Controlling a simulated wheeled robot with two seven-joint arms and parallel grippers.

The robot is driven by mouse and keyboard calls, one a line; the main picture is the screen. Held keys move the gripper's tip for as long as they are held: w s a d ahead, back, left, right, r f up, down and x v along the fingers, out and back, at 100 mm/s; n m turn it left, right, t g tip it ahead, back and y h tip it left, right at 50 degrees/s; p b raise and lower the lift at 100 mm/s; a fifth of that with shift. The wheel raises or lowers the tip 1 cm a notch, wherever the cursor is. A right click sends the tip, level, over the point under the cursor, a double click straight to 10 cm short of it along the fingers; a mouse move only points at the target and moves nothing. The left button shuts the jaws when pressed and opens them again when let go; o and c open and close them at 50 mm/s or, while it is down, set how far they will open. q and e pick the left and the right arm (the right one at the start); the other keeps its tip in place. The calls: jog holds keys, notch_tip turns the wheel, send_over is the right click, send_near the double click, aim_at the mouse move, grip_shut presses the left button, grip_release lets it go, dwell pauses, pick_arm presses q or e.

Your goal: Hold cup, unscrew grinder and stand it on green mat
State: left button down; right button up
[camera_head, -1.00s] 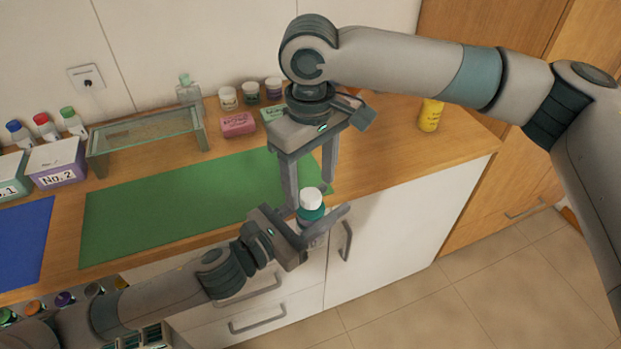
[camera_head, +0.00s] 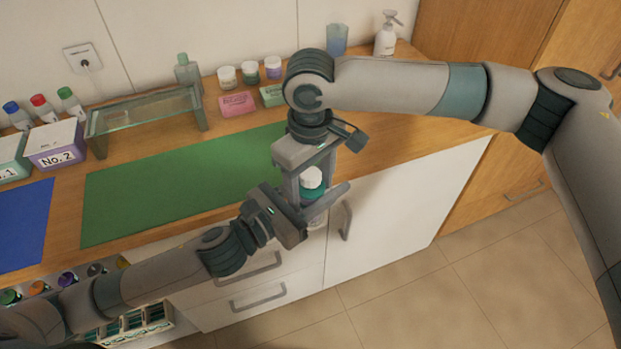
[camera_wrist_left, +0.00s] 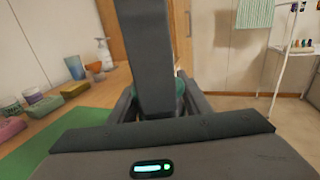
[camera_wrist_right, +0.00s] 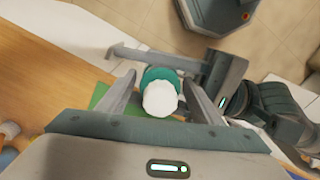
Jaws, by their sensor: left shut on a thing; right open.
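A piece with a rounded white top (camera_head: 312,178) and a teal body (camera_head: 315,194) stands upright in front of the counter's edge. I take it for the grinder in the cup, but the join between them is hidden. My left gripper (camera_head: 322,204) is shut on the lower part from the side. My right gripper (camera_head: 308,190) points down from above, open, with its fingers on either side of the white top. The right wrist view shows the white top (camera_wrist_right: 160,98) between those fingers, apart from them. The green mat (camera_head: 170,190) lies bare on the counter.
A glass stand (camera_head: 145,110), labelled boxes (camera_head: 57,150) and small jars (camera_head: 250,72) line the back. A pink block (camera_head: 238,103) and a green block (camera_head: 272,95) lie behind the mat. A blue mat (camera_head: 22,225) lies left. Drawer handles stick out below the edge.

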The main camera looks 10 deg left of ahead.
aim_at(311, 173)
jog(key=c, duration=1.1)
jog(key=shift+o, duration=0.2)
jog(key=shift+n, duration=1.6)
jog(key=o, duration=1.2)
jog(key=shift+c, duration=0.2)
jog(key=shift+r, duration=2.3)
jog(key=shift+c, duration=0.5)
